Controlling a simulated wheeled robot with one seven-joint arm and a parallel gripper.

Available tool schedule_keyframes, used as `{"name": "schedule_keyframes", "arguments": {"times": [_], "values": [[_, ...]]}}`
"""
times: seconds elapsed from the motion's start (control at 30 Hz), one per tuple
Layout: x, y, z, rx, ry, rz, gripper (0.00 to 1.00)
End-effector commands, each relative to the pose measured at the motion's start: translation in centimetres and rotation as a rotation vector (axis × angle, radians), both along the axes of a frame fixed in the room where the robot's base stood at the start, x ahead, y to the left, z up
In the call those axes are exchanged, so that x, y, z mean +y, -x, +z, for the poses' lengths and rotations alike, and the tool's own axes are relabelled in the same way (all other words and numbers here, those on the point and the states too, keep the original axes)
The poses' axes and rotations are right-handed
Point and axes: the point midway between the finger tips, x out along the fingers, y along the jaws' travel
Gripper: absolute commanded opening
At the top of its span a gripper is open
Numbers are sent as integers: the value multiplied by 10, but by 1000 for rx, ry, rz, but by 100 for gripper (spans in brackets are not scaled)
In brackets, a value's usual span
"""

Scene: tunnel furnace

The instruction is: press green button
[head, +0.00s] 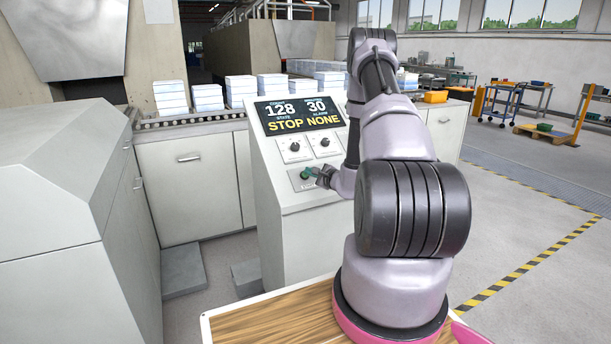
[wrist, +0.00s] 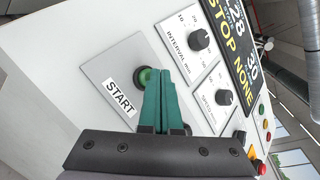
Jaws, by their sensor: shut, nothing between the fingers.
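The round green button (wrist: 143,77) has a dark ring and sits on a grey plate labelled START in the wrist view. The plate (head: 298,184) is on the sloped face of the control console in the head view. My gripper (wrist: 158,72) has green fingers that are shut together and empty. Their tips are right beside the button and overlap its right edge in the wrist view. I cannot tell whether they touch it. In the head view my gripper (head: 312,173) is at the plate and hides most of the button.
A display (head: 300,114) reads 128, 30, STOP and NONE. Two black knobs, one labelled INTERVAL (wrist: 199,40) and one SPEED (wrist: 222,98), are near the fingers. Several red, green and yellow buttons (wrist: 266,124) lie farther right. A roller conveyor (head: 190,120) with white stacks runs behind.

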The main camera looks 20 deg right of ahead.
Motion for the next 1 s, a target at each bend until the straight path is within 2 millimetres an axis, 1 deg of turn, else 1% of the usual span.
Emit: {"name": "schedule_keyframes", "arguments": {"times": [1.0], "values": [[1,-6,-8,-1,0,1,0]]}}
